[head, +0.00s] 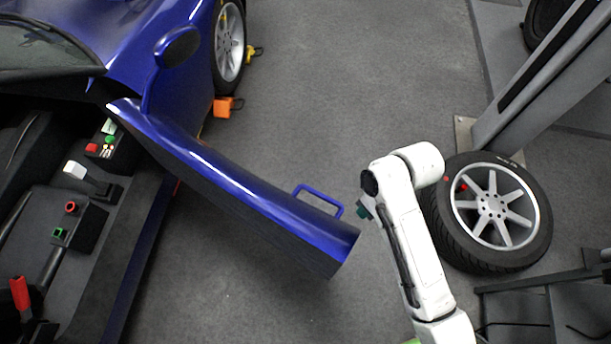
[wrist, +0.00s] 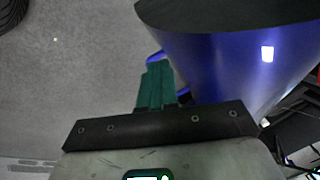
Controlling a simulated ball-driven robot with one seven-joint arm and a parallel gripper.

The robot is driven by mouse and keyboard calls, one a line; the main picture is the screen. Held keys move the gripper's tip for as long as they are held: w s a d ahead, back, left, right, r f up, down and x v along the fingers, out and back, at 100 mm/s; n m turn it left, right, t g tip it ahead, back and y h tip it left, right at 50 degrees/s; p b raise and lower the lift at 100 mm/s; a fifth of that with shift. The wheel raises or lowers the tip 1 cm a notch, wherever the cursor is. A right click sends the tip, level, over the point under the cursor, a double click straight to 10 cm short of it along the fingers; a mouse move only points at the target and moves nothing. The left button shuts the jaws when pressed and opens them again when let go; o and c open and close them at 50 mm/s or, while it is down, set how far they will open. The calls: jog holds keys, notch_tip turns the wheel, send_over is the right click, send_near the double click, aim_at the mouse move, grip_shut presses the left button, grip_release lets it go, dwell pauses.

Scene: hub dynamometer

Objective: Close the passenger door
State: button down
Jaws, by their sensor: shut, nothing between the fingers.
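The blue passenger door (head: 235,185) stands open in the head view, swung out from the blue car (head: 130,45). A blue loop handle (head: 319,197) sits on its outer side near the free end. My gripper (head: 363,209) is just right of the door's free end and handle, mostly hidden behind my white arm. In the wrist view the green fingers of my gripper (wrist: 156,84) are shut and empty. The door (wrist: 235,70) fills the right of that view, close to the fingers. Part of the handle (wrist: 155,57) shows behind the fingertips; I cannot tell whether they touch.
A loose wheel (head: 490,212) lies on the floor right of my arm. A grey post (head: 535,75) rises behind it. An orange chock (head: 222,107) sits by the car's front wheel (head: 229,42). Grey floor is clear beyond the door.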

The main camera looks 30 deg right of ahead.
jog(key=w+a+r+n+y+p, duration=0.1)
jog(key=w+r+n+y, duration=0.15)
jog(key=w, duration=0.45)
jog(key=w+a+r+n+y+p, duration=0.15)
jog(key=w+r, duration=0.25)
jog(key=w, duration=0.4)
jog(key=s+a+r+p+x, duration=0.1)
jog(key=s+a+x, duration=0.1)
jog(key=x, duration=1)
jog(key=shift+n, duration=0.3)
jog(key=shift+p, duration=0.3)
